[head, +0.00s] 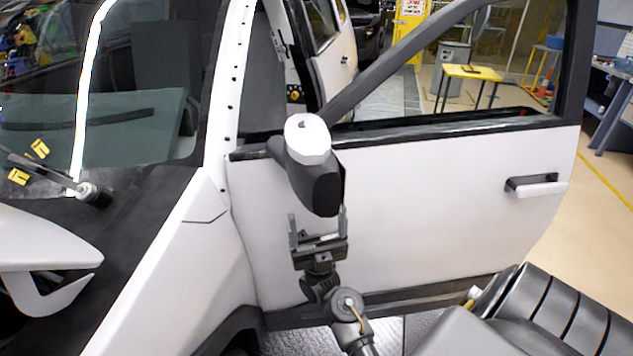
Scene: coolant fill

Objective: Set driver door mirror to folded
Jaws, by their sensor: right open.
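The driver door mirror (312,165) is on the white car door (420,210), near the front corner of its window. It has a white cap on top and a dark housing below. My right gripper (317,220) is just below the mirror housing with its fingers pointing up. It is open, and the two fingers stand apart at either side of the housing's lower end. I cannot tell whether a finger touches the mirror. My left gripper is not in view.
The door stands open from the white car body (175,255), with a door handle (537,186) at the right. The windshield (100,110) and a wiper (60,178) are at the left. A yellow table (472,73) and a grey bin (452,65) stand behind the door.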

